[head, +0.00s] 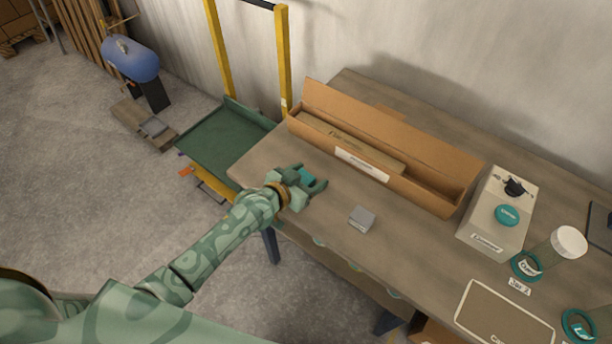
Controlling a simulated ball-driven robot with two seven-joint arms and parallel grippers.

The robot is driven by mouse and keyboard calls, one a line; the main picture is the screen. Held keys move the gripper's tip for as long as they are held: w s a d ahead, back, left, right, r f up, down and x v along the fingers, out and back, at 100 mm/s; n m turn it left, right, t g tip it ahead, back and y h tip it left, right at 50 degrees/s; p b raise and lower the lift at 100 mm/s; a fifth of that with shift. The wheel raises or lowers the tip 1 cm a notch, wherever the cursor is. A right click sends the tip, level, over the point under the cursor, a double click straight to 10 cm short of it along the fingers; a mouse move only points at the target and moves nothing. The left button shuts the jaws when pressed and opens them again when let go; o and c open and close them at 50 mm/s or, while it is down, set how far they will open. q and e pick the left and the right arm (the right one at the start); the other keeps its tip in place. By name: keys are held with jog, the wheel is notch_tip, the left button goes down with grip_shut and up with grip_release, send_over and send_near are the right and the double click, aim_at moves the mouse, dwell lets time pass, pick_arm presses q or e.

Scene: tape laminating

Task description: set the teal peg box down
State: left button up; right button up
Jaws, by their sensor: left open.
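My left gripper (317,184) is over the near left part of the wooden table (335,205), with its fingers spread. A small teal piece (308,175), which looks like the teal peg box, shows between and just behind the fingers. The gripper hides much of it. It looks low at the table top, but I cannot tell whether the fingers touch it. My right gripper is not in view.
A long open cardboard box (440,207) lies behind the gripper. A small grey block (362,219) sits to its right. A cream box with a teal button (507,215), a clear jar (556,250) and a framed panel (503,318) stand farther right. A green cart (222,140) is beyond the left edge.

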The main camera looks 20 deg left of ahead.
pick_arm(q)
jog(key=shift+f, duration=0.1)
jog(key=p+v, duration=0.1)
jog(key=v, duration=0.1)
jog(key=p+v, duration=0.1)
jog(key=v, duration=0.2)
jog(key=shift+w+d+r, duration=0.1)
jog(key=shift+d+r, duration=0.05)
jog(key=shift+r, duration=0.15)
jog(key=p+v, duration=0.3)
jog(key=v, duration=0.8)
jog(key=shift+s+p, duration=0.3)
jog(key=shift+p, duration=0.1)
jog(key=shift+f, duration=0.2)
